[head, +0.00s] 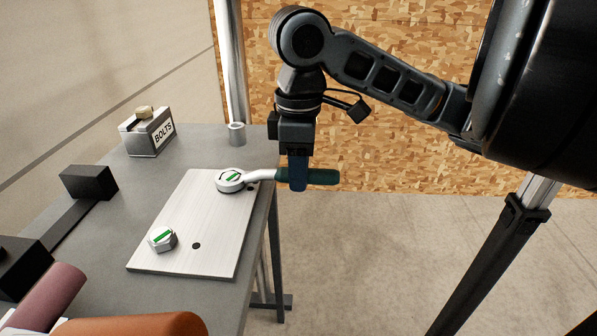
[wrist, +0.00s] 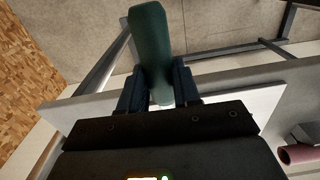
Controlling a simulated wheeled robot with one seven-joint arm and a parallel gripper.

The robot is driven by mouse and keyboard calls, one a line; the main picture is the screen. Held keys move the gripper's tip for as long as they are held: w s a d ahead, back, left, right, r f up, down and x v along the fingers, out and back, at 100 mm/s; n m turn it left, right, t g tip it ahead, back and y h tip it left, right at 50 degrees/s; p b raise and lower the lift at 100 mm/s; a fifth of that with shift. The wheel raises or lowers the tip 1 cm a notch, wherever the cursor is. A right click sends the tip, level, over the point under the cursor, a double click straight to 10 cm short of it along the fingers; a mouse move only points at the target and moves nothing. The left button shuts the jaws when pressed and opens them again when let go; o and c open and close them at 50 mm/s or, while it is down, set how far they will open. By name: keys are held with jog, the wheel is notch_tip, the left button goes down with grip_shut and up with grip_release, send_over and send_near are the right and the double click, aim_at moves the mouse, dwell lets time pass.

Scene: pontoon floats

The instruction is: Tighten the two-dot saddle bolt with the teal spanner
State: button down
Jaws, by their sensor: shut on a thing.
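The teal spanner has a dark teal handle (head: 322,177), a pale shank and a ring head (head: 230,187). My gripper (head: 298,187) is shut on the handle, beyond the table's right edge. The handle also shows between the fingers in the wrist view (wrist: 152,50). The ring head sits around the far bolt (head: 233,177), whose top has a green stripe. A dark dot shows by the shank there; whether a second is hidden I cannot tell. The near bolt (head: 162,239) also has a green stripe, with one dark dot (head: 196,245) to its right. Both bolts are on a pale plate (head: 190,262).
A grey table (head: 130,175) carries the plate. Black blocks (head: 88,182), a pink roll (head: 48,297) and an orange one (head: 135,324) lie left and front.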

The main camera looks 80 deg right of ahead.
jog(key=shift+r, duration=0.2)
jog(key=shift+r+p, duration=2.25)
